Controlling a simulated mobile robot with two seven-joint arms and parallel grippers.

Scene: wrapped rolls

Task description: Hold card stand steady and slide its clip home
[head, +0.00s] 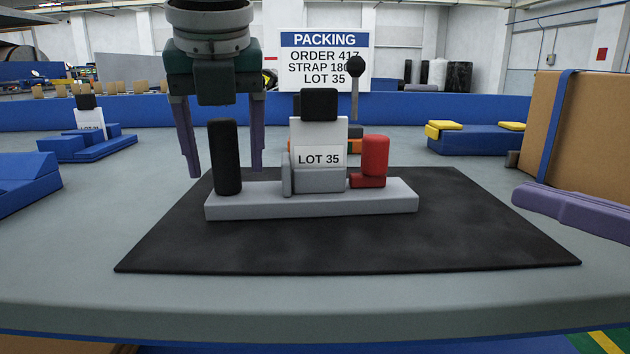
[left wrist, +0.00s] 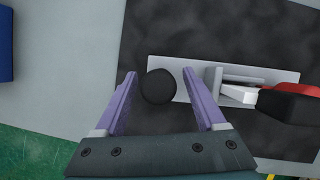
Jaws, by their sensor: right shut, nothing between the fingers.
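The card stand (head: 310,205) is a long light grey base lying on the black mat. It has a black round post (head: 225,157) at its left end and a white card marked LOT 35 (head: 318,157) in a grey holder. A red clip (head: 375,158) sits right of the card, close beside it; whether they touch is unclear. My left gripper (head: 225,172) points down, open, its fingers on either side of the post. In the left wrist view the post's top (left wrist: 158,86) shows between the fingers, with gaps. My right gripper (head: 545,202) is shut and empty at the right edge, partly out of view.
The black mat (head: 350,255) has bare room in front of the stand. A brown box with a blue strap (head: 577,130) stands at right. A blue block with yellow pieces (head: 475,137) and a PACKING sign (head: 323,62) are behind. Blue blocks (head: 22,185) lie at left.

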